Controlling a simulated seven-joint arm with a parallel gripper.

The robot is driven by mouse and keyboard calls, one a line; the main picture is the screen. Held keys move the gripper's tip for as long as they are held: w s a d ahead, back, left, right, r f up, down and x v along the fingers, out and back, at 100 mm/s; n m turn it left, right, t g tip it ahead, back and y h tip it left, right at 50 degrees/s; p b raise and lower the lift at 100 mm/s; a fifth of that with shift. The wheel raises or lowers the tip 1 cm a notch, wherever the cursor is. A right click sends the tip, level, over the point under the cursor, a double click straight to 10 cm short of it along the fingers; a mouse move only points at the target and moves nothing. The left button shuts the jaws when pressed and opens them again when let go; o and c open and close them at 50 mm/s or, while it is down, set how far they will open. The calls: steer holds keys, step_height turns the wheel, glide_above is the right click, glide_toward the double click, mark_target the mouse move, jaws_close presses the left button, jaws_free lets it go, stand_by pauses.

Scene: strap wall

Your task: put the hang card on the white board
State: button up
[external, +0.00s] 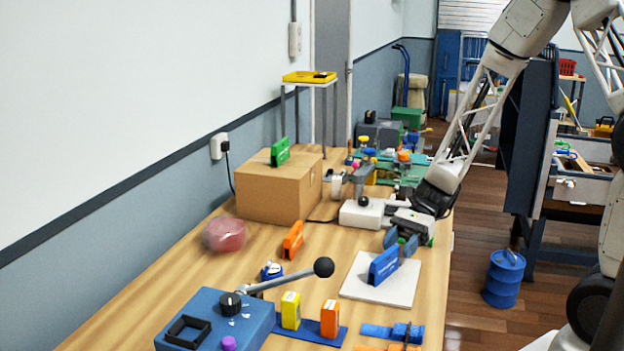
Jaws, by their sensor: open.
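A blue upright card (383,265), which looks like the hang card, stands on the white board (408,290) near the right edge of the bench. It seems to rest on the board's surface, towards its back half. My gripper (406,243) is open, just behind and above the blue card. The fingertips are small and partly hidden, so I cannot tell whether they touch the card. Similar cards stand elsewhere: an orange one (293,240) on the bench and a green one (280,152) on the cardboard box (270,190).
A blue lever device (215,325) with a black-knobbed handle (323,267) stands in front. Yellow (291,311) and orange (330,319) blocks stand on a blue strip. A blurred reddish round thing (225,234) is at left. Clutter fills the back; bare wood lies left of the board.

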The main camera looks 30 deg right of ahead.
steer(key=shift+v, duration=4.15)
steer(key=shift+r, duration=0.15)
steer(key=s+d+r+n+t+h, duration=0.7)
steer(key=s+d+r+n+h, duration=0.5)
steer(key=d+r, duration=0.5)
step_height(320, 180, up, 2)
steer(key=s+n, duration=0.1)
steer(key=s, duration=0.1)
steer(key=shift+s+t+h, duration=0.3)
steer(key=shift+s+h, duration=0.1)
